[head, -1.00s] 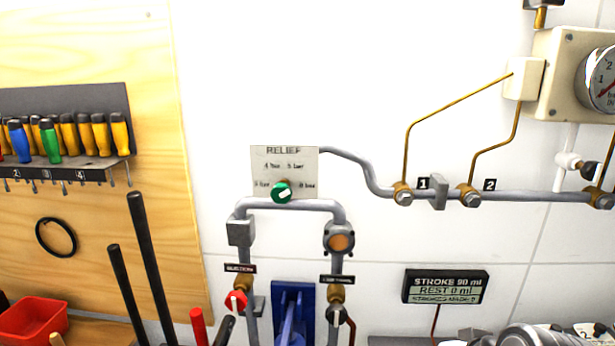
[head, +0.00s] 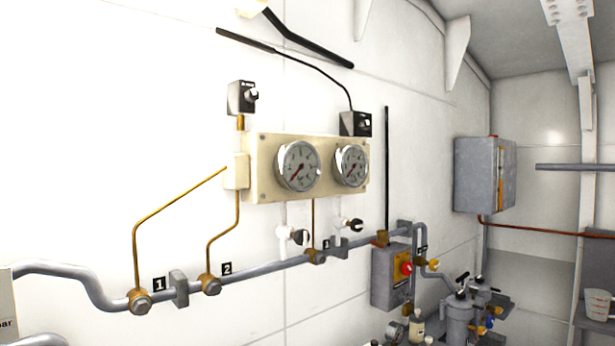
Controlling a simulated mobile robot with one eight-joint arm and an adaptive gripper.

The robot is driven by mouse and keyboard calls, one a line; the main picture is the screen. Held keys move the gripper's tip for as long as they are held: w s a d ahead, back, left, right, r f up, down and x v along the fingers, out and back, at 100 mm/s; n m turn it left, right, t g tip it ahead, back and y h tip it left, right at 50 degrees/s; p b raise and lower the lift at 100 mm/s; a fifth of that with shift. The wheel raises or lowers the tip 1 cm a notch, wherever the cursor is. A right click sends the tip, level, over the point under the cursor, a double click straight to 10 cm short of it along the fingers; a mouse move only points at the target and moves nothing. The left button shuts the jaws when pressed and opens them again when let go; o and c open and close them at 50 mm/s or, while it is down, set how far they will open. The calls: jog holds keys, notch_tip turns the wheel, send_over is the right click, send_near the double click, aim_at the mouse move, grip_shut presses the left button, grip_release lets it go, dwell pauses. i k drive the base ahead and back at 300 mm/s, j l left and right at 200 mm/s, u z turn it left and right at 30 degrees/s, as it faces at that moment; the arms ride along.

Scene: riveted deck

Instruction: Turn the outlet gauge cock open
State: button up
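Below the left gauge, a white cock with a black handle (head: 300,237) sits on a short white pipe. A similar cock with a black handle (head: 356,225) sits below the right gauge. No readable label tells which one is the outlet gauge cock. Both handles are too small to tell their setting. My gripper is not in view.
A grey pipe (head: 262,268) with brass fittings runs along the wall below the panel. Grey filter housings (head: 458,320) stand lower right. A grey wall cabinet (head: 485,175) hangs further right.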

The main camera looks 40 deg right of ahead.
aim_at(356, 225)
jog(key=z, duration=1.6)
